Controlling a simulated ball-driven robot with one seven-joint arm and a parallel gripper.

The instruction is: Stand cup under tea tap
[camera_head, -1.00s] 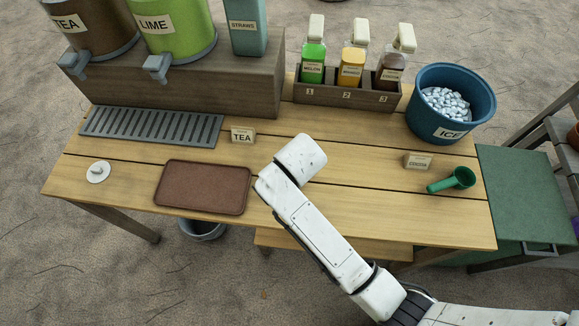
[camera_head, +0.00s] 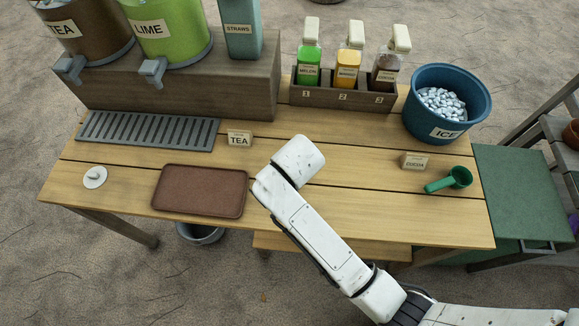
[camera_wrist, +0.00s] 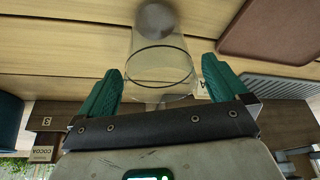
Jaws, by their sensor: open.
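A clear cup (camera_wrist: 160,78) with a dark ring shows in the wrist view, between the two green fingers of my gripper (camera_wrist: 162,66). The fingers are open, one on each side of the cup; I cannot tell whether either touches it. In the head view my white arm hides the cup and the gripper. The brown TEA dispenser (camera_head: 85,32) stands on a wooden riser at the back left. Its grey tea tap (camera_head: 70,68) hangs at the riser's front, above the left part of the slotted drip tray (camera_head: 150,131).
The green LIME dispenser (camera_head: 168,28) has a similar tap (camera_head: 152,72). A TEA sign (camera_head: 239,138) stands right of the drip tray. A brown tray (camera_head: 199,190) lies in front.

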